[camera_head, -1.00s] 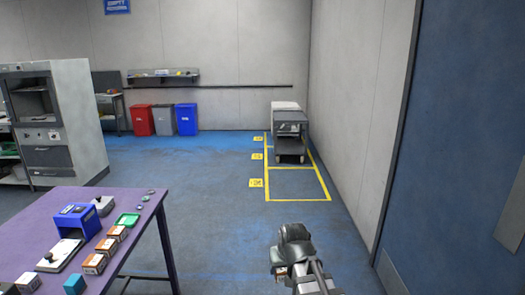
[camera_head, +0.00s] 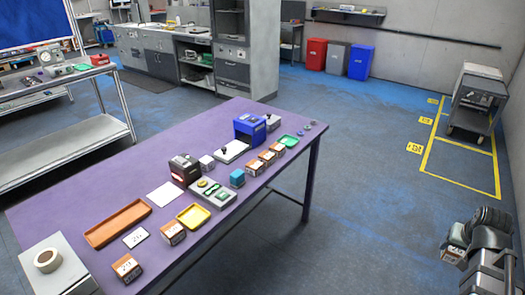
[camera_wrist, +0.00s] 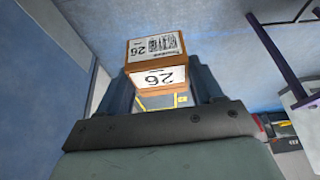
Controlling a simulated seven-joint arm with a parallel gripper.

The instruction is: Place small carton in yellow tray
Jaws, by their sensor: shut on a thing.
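My gripper (camera_wrist: 160,88) is shut on a small carton (camera_wrist: 156,47), an orange-brown box with white labels reading 26 and a barcode, seen between the fingers in the wrist view. In the head view my gripper (camera_head: 458,252) is at the lower right, over the floor and well clear of the table, and the carton (camera_head: 453,255) shows only partly there. The yellow tray (camera_head: 194,216) lies on the purple table, near its front edge, and looks empty.
The purple table (camera_head: 120,185) holds an orange tray (camera_head: 117,222), a scanner (camera_head: 185,168), a control box with green buttons (camera_head: 212,192), a blue machine (camera_head: 250,129) and several other cartons (camera_head: 173,233). A tape roll (camera_head: 47,260) sits on a grey box. Open floor (camera_head: 360,200) lies between table and gripper.

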